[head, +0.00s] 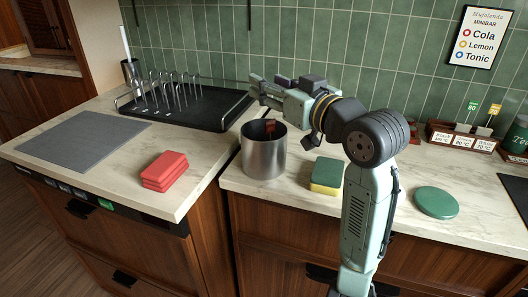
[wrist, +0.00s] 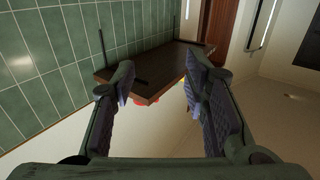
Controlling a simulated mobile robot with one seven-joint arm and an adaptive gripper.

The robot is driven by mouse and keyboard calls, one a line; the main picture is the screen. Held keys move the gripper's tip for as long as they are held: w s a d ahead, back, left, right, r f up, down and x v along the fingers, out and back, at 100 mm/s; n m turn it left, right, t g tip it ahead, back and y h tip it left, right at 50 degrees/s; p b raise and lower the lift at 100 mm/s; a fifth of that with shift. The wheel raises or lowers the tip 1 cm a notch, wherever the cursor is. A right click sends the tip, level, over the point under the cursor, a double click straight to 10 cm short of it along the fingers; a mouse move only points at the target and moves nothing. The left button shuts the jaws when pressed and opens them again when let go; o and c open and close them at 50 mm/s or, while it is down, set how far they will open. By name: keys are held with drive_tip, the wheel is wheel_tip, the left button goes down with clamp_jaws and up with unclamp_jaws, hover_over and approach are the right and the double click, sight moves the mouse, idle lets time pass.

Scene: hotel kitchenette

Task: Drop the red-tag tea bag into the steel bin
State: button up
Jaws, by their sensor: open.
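The steel bin (head: 264,158) stands upright on the counter near the corner. A small dark red piece (head: 271,127) shows inside its mouth at the back; it may be the red-tag tea bag, but I cannot tell for sure. My gripper (head: 253,88) is above and behind the bin, pointing left and level, apart from it. In the wrist view my gripper (wrist: 160,78) has its fingers spread wide with nothing between them. The bin does not show in the wrist view.
A black dish rack (head: 185,108), red folded cloths (head: 164,171) and a grey mat (head: 82,140) lie left. A yellow-green sponge (head: 326,176) and a green disc (head: 437,202) lie right. A labelled tag stand (head: 465,138) is at the back. A wall shelf (wrist: 160,70) hangs ahead.

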drive_tip(key=v, duration=1.2)
